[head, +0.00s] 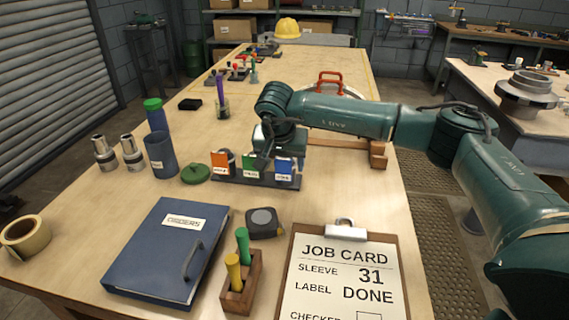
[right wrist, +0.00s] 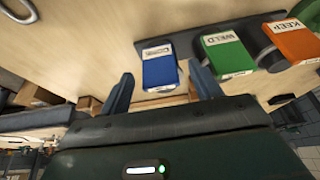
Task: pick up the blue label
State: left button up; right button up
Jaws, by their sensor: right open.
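The blue label (head: 284,169) stands at the right end of a dark rack (head: 238,181), beside a green label (head: 249,168) and an orange label (head: 220,162). Each has a white strip with lettering. In the right wrist view the blue label (right wrist: 159,68) appears between the two spread fingers of my right gripper (right wrist: 160,72), with gaps on both sides. The gripper is open, empty and close to the label; contact does not show. In the head view my right gripper (head: 279,146) hangs just above and behind the rack, its fingertips partly hidden. My left gripper is out of view.
A green lid (head: 196,173) and blue cup (head: 160,155) stand left of the rack. A blue binder (head: 165,252), tape measure (head: 264,222), wooden holder (head: 242,284) and clipboard (head: 343,275) lie in front. A wooden piece (head: 378,154) is at the right table edge.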

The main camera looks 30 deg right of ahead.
jog(key=shift+w+d+f, duration=0.1)
jog(key=shift+f, duration=0.25)
jog(key=shift+c, duration=0.2)
jog(key=c, duration=1.1)
